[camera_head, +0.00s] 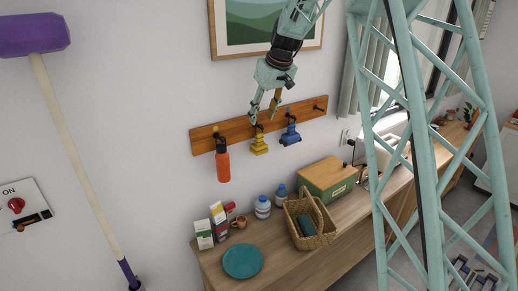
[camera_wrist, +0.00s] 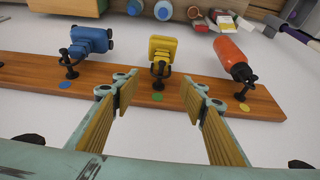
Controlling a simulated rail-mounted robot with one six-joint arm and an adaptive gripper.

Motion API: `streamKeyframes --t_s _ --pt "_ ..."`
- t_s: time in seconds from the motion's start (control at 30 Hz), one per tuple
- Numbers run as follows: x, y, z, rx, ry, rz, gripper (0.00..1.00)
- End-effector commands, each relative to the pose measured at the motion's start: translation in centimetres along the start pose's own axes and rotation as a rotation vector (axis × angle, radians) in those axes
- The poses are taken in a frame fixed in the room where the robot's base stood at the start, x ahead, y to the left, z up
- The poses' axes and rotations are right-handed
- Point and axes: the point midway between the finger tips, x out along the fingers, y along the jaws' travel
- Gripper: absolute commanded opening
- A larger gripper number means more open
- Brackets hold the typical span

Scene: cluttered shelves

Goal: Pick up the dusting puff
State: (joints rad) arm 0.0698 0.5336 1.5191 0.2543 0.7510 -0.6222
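I cannot tell for sure which thing is the dusting puff. A yellow block-like item (camera_head: 258,144) hangs from the middle hook of a wooden wall rack (camera_head: 306,115); it also shows in the wrist view (camera_wrist: 163,47). A blue item (camera_head: 290,134) hangs to its right, and an orange-red bottle (camera_head: 223,165) to its left. My gripper (camera_head: 263,112) is open and empty just above the rack, close to the middle hook. In the wrist view its fingers (camera_wrist: 160,105) are spread apart, with the yellow item beyond the gap between them.
Below stands a wooden sideboard (camera_head: 232,275) with a teal plate (camera_head: 243,261), a wicker basket (camera_head: 307,238), a green box with a wooden top (camera_head: 327,178), bottles and cartons. A picture (camera_head: 228,30) hangs behind my arm. A purple-headed mallet (camera_head: 35,34) is at left.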

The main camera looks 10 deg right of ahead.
Motion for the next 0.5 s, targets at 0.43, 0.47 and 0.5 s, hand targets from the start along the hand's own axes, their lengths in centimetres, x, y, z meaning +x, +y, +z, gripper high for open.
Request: streamKeyframes --t_s 0.43,0.47,0.5 --pt "0.6 -0.04 -0.01 0.0 0.0 0.0 0.4" --pt "0.61 -0.04 -0.01 0.0 0.0 0.0 0.4" --pt "0.65 -0.04 -0.01 0.0 0.0 0.0 0.4"
